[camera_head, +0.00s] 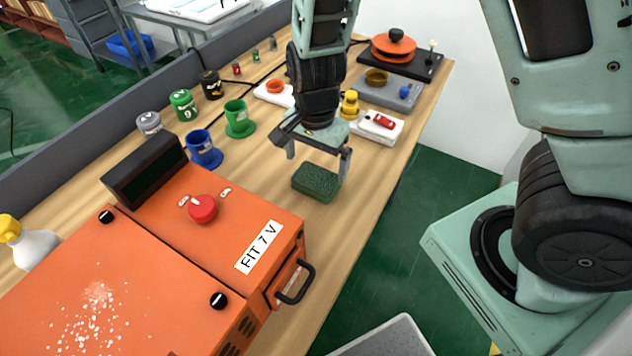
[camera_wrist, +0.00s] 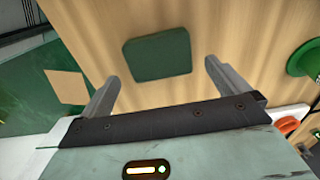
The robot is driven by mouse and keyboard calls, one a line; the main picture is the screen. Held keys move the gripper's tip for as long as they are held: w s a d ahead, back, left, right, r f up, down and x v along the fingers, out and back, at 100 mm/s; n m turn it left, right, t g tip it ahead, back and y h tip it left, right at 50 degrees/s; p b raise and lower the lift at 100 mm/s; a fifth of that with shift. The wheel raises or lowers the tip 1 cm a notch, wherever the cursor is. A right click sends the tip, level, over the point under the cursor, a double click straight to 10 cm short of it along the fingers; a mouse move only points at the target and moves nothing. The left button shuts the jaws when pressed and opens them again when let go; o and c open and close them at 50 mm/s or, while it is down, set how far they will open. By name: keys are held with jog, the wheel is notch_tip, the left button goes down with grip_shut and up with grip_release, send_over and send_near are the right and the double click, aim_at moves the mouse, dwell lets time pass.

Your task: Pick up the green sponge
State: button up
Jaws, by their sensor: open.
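The green sponge (camera_head: 316,182) is a dark green block lying flat on the wooden table, near its right edge. In the wrist view the sponge (camera_wrist: 158,55) lies ahead of the fingertips, between their lines and apart from both. My gripper (camera_head: 316,160) is above the sponge, with its two fingers pointing down and spread apart. In the wrist view my gripper (camera_wrist: 158,75) is open, with nothing between the fingers.
An orange machine (camera_head: 150,270) with a black handle (camera_head: 297,283) stands nearer on the table (camera_head: 280,165). Green (camera_head: 239,118) and blue (camera_head: 205,149) cups stand left of my gripper. Bare wood surrounds the sponge.

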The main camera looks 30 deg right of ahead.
aim_at(316, 177)
jog(key=shift+s+f, duration=0.1)
jog(key=shift+f, duration=2.6)
jog(key=c, duration=0.9)
jog(key=shift+o, duration=0.2)
jog(key=shift+r, duration=0.15)
notch_tip(316, 177, up, 10)
jog(key=p, duration=0.1)
jog(key=shift+o, duration=1.1)
jog(key=shift+c, duration=0.4)
